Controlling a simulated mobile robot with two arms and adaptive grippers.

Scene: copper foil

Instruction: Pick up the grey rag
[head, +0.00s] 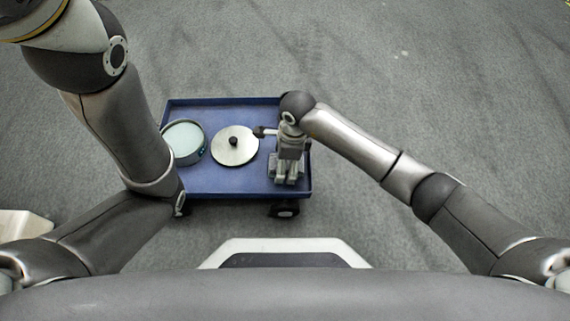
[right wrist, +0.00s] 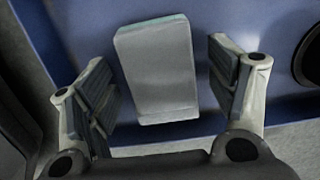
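The grey rag (right wrist: 157,80) shows in the right wrist view as a flat, pale grey block with a greenish far edge. It lies on the blue cart surface. My right gripper (right wrist: 161,68) is open, with one finger on each side of the rag and a visible gap on both sides. In the head view my right gripper (head: 287,179) points down over the right end of the blue cart (head: 225,182). The gripper mostly hides the rag there. My left arm comes in at the left and runs up out of the picture, so my left gripper is not seen.
A round pot (head: 185,142) with a pale inside stands at the cart's left. A round metal lid (head: 234,147) with a dark knob lies in the middle, left of my right gripper. The cart has a low raised rim. Grey carpet surrounds it.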

